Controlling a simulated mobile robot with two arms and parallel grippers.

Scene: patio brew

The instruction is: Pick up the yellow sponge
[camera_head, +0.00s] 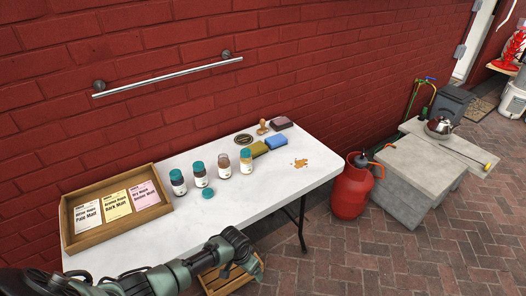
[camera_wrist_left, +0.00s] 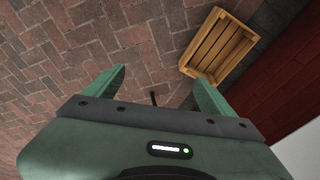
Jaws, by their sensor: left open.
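The yellow sponge (camera_head: 258,149) lies on the white table (camera_head: 235,213), just left of a blue sponge (camera_head: 276,142). My left arm reaches in from the lower left of the head view, and its hand is at the table's front edge, well short of the sponge. In the left wrist view my left gripper (camera_wrist_left: 157,76) is open, its two green fingers apart with nothing between them. It faces the brick ground, and the sponge is not in that view. My right gripper is not in view.
Several jars (camera_head: 224,166) stand left of the sponge, with a teal lid (camera_head: 208,194) in front. A stamp (camera_head: 262,128) and dark block (camera_head: 281,123) lie behind. A wooden crate (camera_wrist_left: 218,47) sits on the ground. A red gas cylinder (camera_head: 351,190) stands right.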

